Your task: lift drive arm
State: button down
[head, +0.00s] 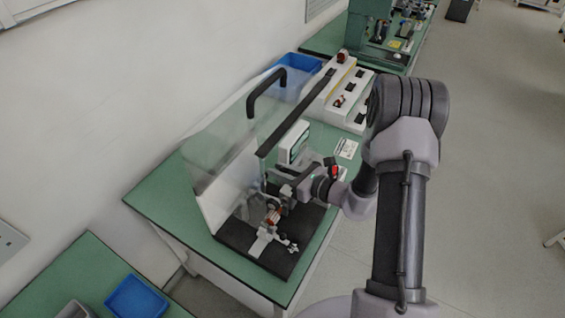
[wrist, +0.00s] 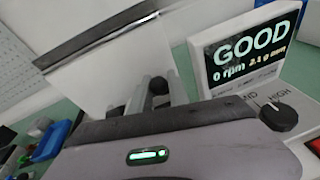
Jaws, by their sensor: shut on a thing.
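The test rig stands on a black base (head: 290,257) on the green bench. A red-copper rotor (head: 273,216) sits in its metal supports. My gripper (head: 284,190) is over the rig, just above and behind the rotor. In the wrist view its two grey fingers (wrist: 159,88) are closed on a black knob (wrist: 159,85), which seems to be the drive arm's. The rest of the drive arm is mostly hidden by my gripper, so its tilt cannot be told.
A clear guard with a black handle (head: 266,88) stands raised behind the rig. A display (head: 295,143) beside it reads "GOOD, 0 rpm" in the wrist view (wrist: 250,50). A white parts rack (head: 345,95) and blue bin (head: 290,88) stand farther back.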

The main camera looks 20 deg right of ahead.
jog(key=shift+w+a+r, duration=0.1)
jog(key=shift+w+r, duration=0.05)
jog(key=c, duration=1.3)
grip_release()
jog(key=v, duration=0.5)
jog(key=p+v, duration=0.1)
jog(key=v, duration=0.5)
jog(key=p+v, duration=0.1)
jog(key=v, duration=0.5)
jog(key=shift+r, duration=0.4)
